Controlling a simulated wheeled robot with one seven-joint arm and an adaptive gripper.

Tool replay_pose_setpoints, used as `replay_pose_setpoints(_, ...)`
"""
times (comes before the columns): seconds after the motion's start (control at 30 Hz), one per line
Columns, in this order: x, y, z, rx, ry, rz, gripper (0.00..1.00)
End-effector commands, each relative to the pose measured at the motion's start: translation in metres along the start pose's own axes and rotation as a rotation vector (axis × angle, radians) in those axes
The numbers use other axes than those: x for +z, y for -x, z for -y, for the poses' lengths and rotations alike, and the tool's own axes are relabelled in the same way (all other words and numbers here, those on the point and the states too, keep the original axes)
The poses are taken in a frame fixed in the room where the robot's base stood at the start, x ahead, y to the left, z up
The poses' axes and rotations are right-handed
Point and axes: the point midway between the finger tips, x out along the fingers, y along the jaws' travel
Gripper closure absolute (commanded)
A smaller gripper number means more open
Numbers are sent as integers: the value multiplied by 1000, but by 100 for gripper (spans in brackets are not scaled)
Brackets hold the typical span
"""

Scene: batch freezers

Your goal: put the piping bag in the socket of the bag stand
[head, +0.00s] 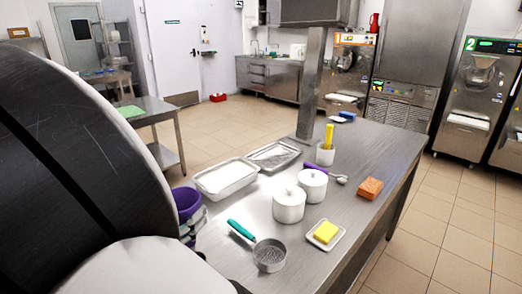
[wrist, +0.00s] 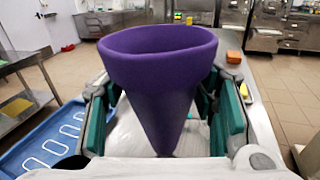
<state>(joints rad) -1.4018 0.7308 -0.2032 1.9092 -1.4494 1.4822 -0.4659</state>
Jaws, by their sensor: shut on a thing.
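The piping bag (wrist: 160,75) is a purple cone, wide open end up and tip down. It stands between the green-padded fingers of my gripper (wrist: 162,112) in the wrist view, and the gripper is shut on it. In the head view the bag (head: 187,203) shows beside my arm, at the left end of the steel table, with my gripper (head: 194,224) mostly hidden by the arm. The bag's tip is hidden there. I cannot clearly pick out the bag stand or its socket in either view.
A post (head: 311,85) rises behind. A blue tray (wrist: 28,155) lies left.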

Motion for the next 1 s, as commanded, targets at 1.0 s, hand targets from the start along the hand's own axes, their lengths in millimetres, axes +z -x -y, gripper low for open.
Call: replay_pose_setpoints(1.0, -100, 0, 6, 0, 0, 0, 75)
